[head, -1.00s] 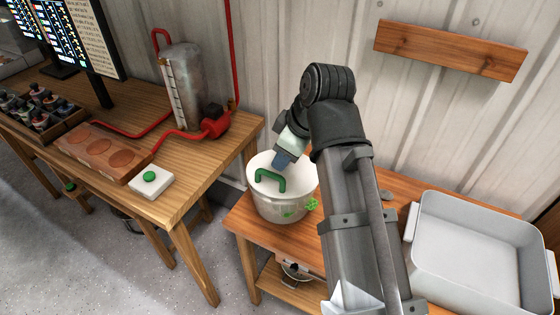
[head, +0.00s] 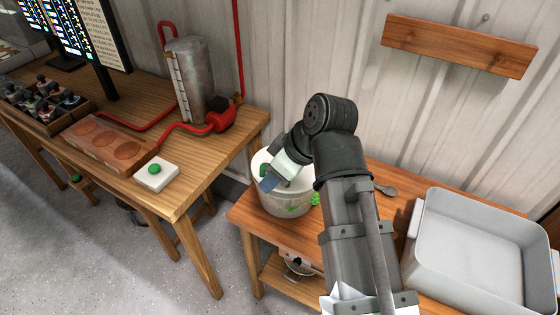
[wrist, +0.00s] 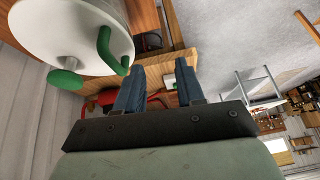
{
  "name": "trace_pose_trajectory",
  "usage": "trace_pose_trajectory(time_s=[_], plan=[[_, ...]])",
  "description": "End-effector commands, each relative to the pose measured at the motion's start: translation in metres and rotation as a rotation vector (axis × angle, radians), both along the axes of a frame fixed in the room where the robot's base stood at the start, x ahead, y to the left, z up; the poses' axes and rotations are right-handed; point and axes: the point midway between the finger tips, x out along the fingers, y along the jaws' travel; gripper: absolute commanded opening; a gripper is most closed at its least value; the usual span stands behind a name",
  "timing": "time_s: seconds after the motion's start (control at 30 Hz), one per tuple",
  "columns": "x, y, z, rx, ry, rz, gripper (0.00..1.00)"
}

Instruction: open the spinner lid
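The spinner (head: 283,203) is a pale tub on the small wooden table, with green marks on its side. Its white lid (head: 262,158) is on top and looks seated. The lid's green handle is mostly hidden behind my gripper (head: 268,184) in the head view. In the wrist view the lid (wrist: 75,28) fills the upper left, with the green handle (wrist: 108,48) arching from it and another green part (wrist: 64,82) at its edge. My gripper (wrist: 160,76) has its two blue fingers apart and nothing between them. The handle is beside the fingers, to their left in that view.
A grey tub (head: 480,245) stands on the right of the small table, and a spoon-like item (head: 385,189) lies behind my arm. The larger wooden table at left holds a green-button box (head: 156,174), a metal tank (head: 190,80) and a red pump (head: 221,117).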

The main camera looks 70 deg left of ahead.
Motion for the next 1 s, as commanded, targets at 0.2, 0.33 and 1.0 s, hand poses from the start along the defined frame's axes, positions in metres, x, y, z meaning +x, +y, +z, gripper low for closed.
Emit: trace_pose_trajectory(time_s=[0.2, 0.33, 1.0], plan=[[-0.003, -0.002, -0.007, -0.009, 0.005, 0.004, 0.38], [-0.003, -0.002, -0.007, -0.009, 0.005, 0.004, 0.38], [0.057, 0.028, 0.081, 0.019, -0.153, 0.021, 0.42]])
